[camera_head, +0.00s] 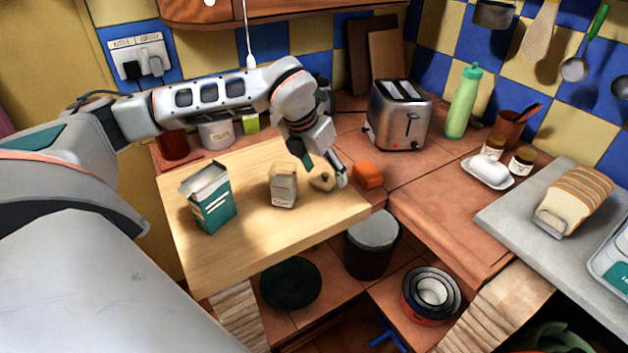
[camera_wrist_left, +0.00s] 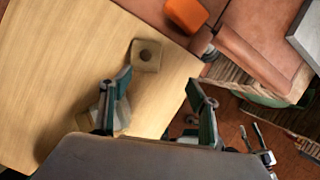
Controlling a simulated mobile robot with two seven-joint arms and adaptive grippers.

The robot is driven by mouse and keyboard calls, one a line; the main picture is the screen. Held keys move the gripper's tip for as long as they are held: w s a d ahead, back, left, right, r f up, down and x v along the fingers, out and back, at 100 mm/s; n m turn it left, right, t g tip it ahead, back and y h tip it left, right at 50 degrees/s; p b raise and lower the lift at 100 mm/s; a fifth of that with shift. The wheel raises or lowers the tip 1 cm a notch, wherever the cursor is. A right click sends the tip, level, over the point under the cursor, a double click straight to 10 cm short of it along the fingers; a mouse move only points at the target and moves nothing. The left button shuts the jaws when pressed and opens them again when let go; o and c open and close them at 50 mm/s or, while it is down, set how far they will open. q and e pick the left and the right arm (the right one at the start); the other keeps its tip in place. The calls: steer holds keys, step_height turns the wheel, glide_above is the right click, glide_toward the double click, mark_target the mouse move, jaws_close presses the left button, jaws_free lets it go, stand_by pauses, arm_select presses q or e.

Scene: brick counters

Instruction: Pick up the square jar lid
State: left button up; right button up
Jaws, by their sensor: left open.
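The square jar lid (camera_head: 321,181) is small and beige with a dark round spot at its centre. It lies flat on the wooden board, right of the beige jar (camera_head: 284,187). My left gripper (camera_head: 325,171) is open and empty, pointing down close to the lid. In the left wrist view the lid (camera_wrist_left: 146,55) shows whole, just beyond the fingertips (camera_wrist_left: 160,78) and nearer the left-hand finger. The jar (camera_wrist_left: 121,115) is partly hidden behind that finger. I cannot tell the exact height of the fingertips above the board. My right gripper is not in view.
A teal carton (camera_head: 211,203) stands left on the wooden board (camera_head: 250,247). An orange block (camera_head: 368,175) sits near the board's right side, close to the gripper. A toaster (camera_head: 398,117) stands behind it. The board's front edge is bare, with a bin (camera_head: 372,250) below.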

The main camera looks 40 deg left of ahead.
mark_target(323, 177)
arm_select(q)
steer(key=shift+y, duration=0.4)
steer(key=w+f, duration=0.1)
steer(key=f, duration=0.1)
steer(key=w+a+f, duration=0.1)
steer(key=f, duration=0.1)
steer(key=w+a+f, duration=0.1)
steer(key=f, duration=0.1)
steer(key=shift+w+a, duration=0.25)
steer(key=shift+w, duration=0.05)
steer(key=c, duration=1)
